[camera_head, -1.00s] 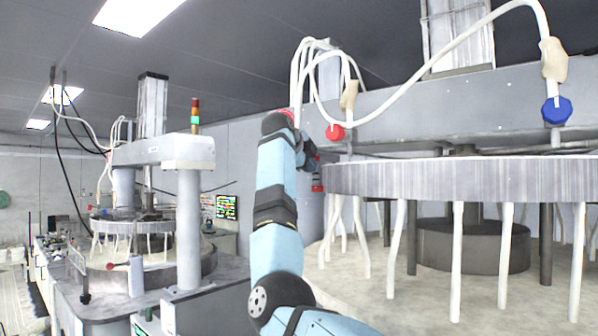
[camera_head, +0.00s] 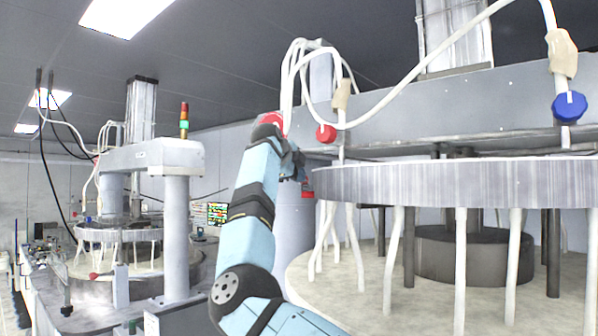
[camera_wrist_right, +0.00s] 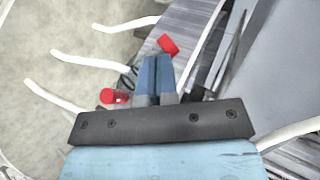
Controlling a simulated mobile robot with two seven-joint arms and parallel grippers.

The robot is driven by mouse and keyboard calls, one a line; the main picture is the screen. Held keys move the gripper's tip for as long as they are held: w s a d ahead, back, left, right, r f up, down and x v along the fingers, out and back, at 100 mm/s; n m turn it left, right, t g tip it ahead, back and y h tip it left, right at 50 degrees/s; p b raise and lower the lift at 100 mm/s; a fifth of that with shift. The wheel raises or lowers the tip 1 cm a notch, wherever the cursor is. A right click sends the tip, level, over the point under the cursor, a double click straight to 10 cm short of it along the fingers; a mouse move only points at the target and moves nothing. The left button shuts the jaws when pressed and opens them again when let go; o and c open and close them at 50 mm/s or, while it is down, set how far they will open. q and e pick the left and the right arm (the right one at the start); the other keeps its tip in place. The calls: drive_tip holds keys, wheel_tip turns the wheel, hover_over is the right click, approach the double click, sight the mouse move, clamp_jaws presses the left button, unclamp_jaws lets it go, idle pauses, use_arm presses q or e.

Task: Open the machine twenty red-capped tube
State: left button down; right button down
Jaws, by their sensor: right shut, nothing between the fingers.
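My right gripper (camera_head: 298,165) is raised at the near left edge of the large platen machine (camera_head: 440,185). In the right wrist view its two blue fingers (camera_wrist_right: 155,64) are together with nothing between them. A red cap (camera_wrist_right: 168,44) lies just beyond the fingertips, slightly right, and another red cap (camera_wrist_right: 112,96) is left of the fingers, apart from them. In the head view a red cap (camera_head: 326,133) hangs on a white tube on the beam, and another (camera_head: 308,190) sits lower beside the platen rim. A third red part (camera_head: 271,119) is partly hidden by my arm. My left gripper is not in view.
A blue cap (camera_head: 569,106) hangs on a tube at the right. Several white tubes (camera_head: 460,260) hang below the upper platen over the pale lower platen (camera_head: 370,290). A second, similar machine (camera_head: 150,160) with a signal light stands at the left.

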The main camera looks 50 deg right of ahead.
drive_tip(key=shift+w+d+f+g+y+p, duration=0.25)
drive_tip(key=shift+w+d+f+p, duration=0.15)
drive_tip(key=shift+f+p, duration=0.15)
drive_tip(key=shift+w+d+f+g+y+p, duration=0.15)
drive_tip(key=shift+w+d+f+y+p, duration=0.15)
drive_tip(key=shift+f+p, duration=0.2)
drive_tip(key=shift+f, duration=0.15)
